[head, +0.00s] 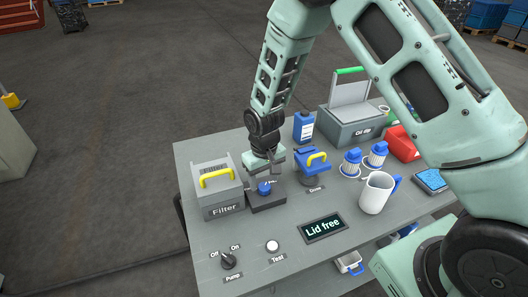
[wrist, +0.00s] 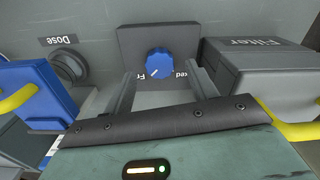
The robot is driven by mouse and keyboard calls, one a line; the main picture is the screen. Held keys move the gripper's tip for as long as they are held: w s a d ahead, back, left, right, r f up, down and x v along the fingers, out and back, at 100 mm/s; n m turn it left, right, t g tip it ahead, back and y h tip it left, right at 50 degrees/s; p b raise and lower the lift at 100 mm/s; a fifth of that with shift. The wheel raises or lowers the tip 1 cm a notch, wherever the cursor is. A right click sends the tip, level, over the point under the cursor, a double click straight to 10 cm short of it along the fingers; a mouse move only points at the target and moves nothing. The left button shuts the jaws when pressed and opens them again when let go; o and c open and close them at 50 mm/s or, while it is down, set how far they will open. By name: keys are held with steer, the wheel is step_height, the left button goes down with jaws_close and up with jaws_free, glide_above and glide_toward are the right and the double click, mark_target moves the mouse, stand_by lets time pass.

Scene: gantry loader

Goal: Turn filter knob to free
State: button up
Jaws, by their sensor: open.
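The blue filter knob (head: 265,188) sits on a small dark block (head: 268,202) beside the grey Filter box (head: 222,200). In the wrist view the knob (wrist: 159,60) is on its dark plate, with a white mark pointing to the lower left. In the head view my gripper (head: 267,172) is just above the knob and hides part of the block.
A blue Dose unit (head: 314,168) with a yellow handle stands close to the right. A Lid free display (head: 324,228), a white Test button (head: 272,246) and a Pump switch (head: 229,260) are nearer the front. A white mug (head: 375,195) stands further right.

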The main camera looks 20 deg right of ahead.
mark_target(264, 186)
step_height(264, 186, up, 15)
steer(key=b, duration=0.1)
steer(key=shift+r, duration=0.15)
stand_by(0.4)
steer(key=s+a+r+n, duration=0.2)
steer(key=s, duration=0.7)
steer(key=s+a+r+n, duration=0.1)
steer(key=s+a+r, duration=0.1)
steer(key=s, duration=0.7)
steer(key=s+a+r+n, duration=0.2)
steer(key=s, duration=0.7)
steer(key=shift+s+n+y, duration=0.15)
steer(key=shift+n+y, duration=0.15)
steer(key=shift+a, duration=0.1)
